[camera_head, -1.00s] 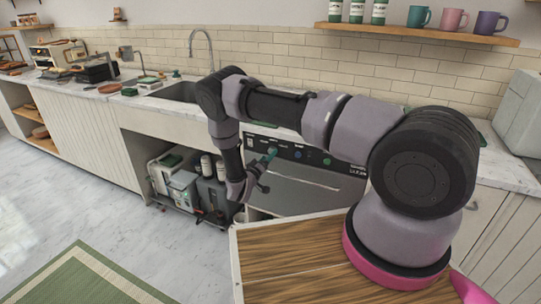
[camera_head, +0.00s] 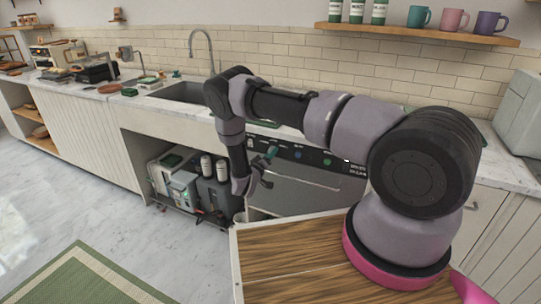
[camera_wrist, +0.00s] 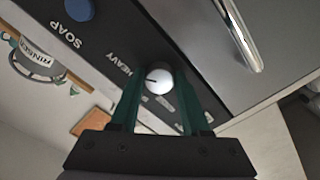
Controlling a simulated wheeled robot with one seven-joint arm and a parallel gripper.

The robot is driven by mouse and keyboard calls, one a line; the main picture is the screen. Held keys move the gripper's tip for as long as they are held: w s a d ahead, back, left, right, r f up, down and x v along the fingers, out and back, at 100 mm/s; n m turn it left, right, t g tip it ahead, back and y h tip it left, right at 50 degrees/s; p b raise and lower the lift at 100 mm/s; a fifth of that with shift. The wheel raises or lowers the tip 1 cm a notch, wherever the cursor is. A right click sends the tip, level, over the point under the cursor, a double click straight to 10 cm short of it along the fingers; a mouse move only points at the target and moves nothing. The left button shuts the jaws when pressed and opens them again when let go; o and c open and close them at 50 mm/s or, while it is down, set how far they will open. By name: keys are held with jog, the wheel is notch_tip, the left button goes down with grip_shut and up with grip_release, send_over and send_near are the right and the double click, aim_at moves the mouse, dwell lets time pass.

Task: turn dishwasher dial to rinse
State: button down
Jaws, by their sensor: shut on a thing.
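The dishwasher (camera_head: 310,190) stands under the counter, with a dark control panel along its top. In the wrist view a white round dial (camera_wrist: 158,84) sits on that panel (camera_wrist: 150,42), with a dark pointer mark toward the picture's left. The word HEAVY is printed left of the dial; other small labels near it are partly covered and unreadable. My gripper (camera_wrist: 158,74) has its green fingers on either side of the dial and is shut on it.
A blue button (camera_wrist: 77,8) marked SOAP is farther along the panel. A metal door handle (camera_wrist: 245,40) runs beside it. The sink (camera_head: 185,92) is in the counter to the left. Machines (camera_head: 185,185) stand on a low shelf left of the dishwasher.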

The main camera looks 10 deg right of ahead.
jog(key=shift+n, duration=0.3)
jog(key=n, duration=0.4)
jog(key=shift+a+n, duration=0.1)
jog(key=shift+n, duration=0.3)
jog(key=n, duration=0.6)
jog(key=shift+r, duration=0.1)
jog(key=n, duration=0.6)
jog(key=shift+n, duration=0.3)
jog(key=n, duration=0.5)
jog(key=shift+n, duration=0.4)
jog(key=shift+c, duration=1.9)
grip_release()
jog(key=shift+r, duration=0.1)
